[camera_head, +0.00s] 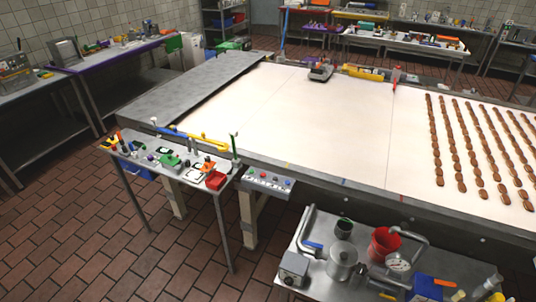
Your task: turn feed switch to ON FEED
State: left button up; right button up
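A small grey control panel (268,180) with several coloured buttons or knobs is fixed at the near left edge of the long white belt table. A label that reads ON FEED cannot be made out, and which control is the feed switch is too small to tell. A separate grey box (293,268) with a dark round part on its front sits on the steel table at the bottom. Neither my left nor my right gripper shows in the head view.
The white belt (310,110) carries rows of brown biscuits at right. A side table (222,168) crowded with small tools and a red box stands left of the panel. The steel table (308,240) holds pots and a red bucket (383,243). Brick floor at left is open.

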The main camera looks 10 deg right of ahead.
aim_at(288, 280)
jog(key=z, duration=1.45)
jog(key=k, duration=0.9)
jog(key=u, duration=1.5)
jog(key=i, duration=0.5)
jog(key=z, duration=0.05)
